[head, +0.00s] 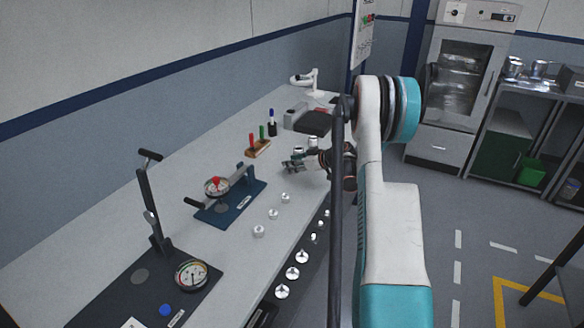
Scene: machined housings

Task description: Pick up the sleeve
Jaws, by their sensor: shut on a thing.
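My gripper (291,164) is low over the far half of the bench, pointing left, to the right of the small rack with coloured pieces. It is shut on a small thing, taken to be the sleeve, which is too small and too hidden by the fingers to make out. Whether it touches the bench top I cannot tell. Small silver parts stand in a row on the bench nearer to me, one of them a silver part (285,197) closest to the gripper.
A blue fixture (232,205) with a lever and red-topped part lies left of the silver parts. A black press stand with a dial gauge (191,275) is nearer. More silver parts line the dark front rail (274,305). A dark box (313,122) stands beyond the gripper.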

